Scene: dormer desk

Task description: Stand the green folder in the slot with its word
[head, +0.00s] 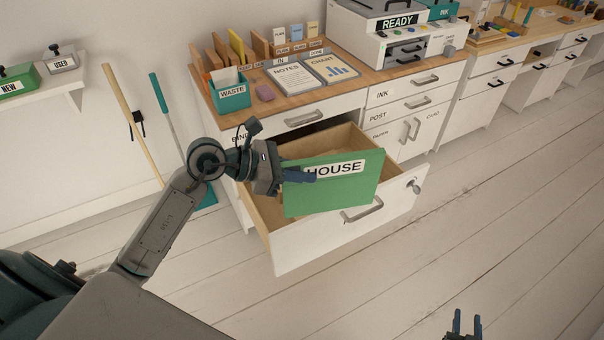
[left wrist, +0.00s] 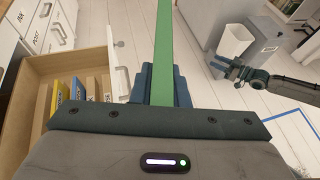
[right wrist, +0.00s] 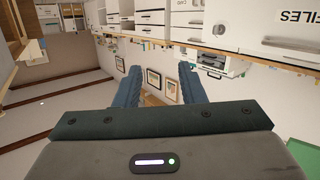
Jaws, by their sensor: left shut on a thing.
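The green folder (head: 350,192) bears the word HOUSE on a white label and hangs above the open drawer (head: 305,255), tilted a little. My left gripper (head: 303,174) is shut on its left edge. In the left wrist view the folder (left wrist: 163,40) shows edge-on between the fingers. That view also shows the wooden drawer inside (left wrist: 45,85), with yellow, blue and brown upright pieces (left wrist: 82,92) whose small labels I cannot read. In the head view the folder hides much of the inside. My right gripper (head: 465,326) is open and empty, away from the drawer.
A broom and a teal-handled tool lean at the left wall. The floor at right is clear.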

